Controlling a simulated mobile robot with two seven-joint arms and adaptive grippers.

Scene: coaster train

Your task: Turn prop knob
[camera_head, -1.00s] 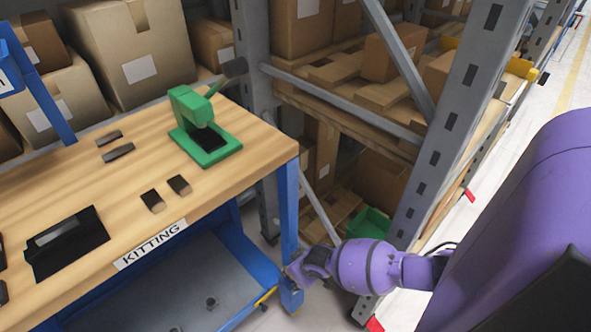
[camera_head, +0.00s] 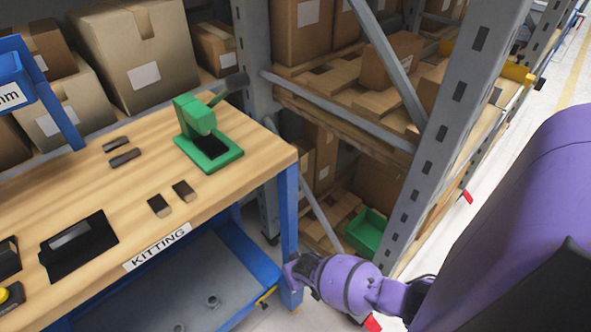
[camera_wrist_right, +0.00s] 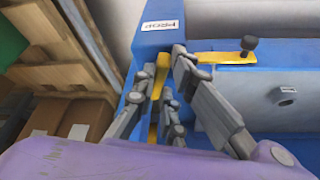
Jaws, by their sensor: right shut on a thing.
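A narrow yellow prop knob (camera_wrist_right: 160,76) stands on a blue post (camera_wrist_right: 158,42) below a white label in the right wrist view. My right gripper (camera_wrist_right: 161,78) has its grey fingers on either side of it and is shut on it. In the head view my purple right arm reaches down to the blue table leg (camera_head: 289,215), and the right gripper (camera_head: 292,272) is at the leg's lower part. The knob is hidden there behind the hand. My left gripper is out of view.
A yellow lever with a black knob (camera_wrist_right: 249,44) lies right of the post. The wooden KITTING table (camera_head: 225,187) carries a green press (camera_head: 205,135) and several dark parts. A grey rack upright (camera_head: 445,150) stands close to my right arm, with a green bin (camera_head: 367,232) behind.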

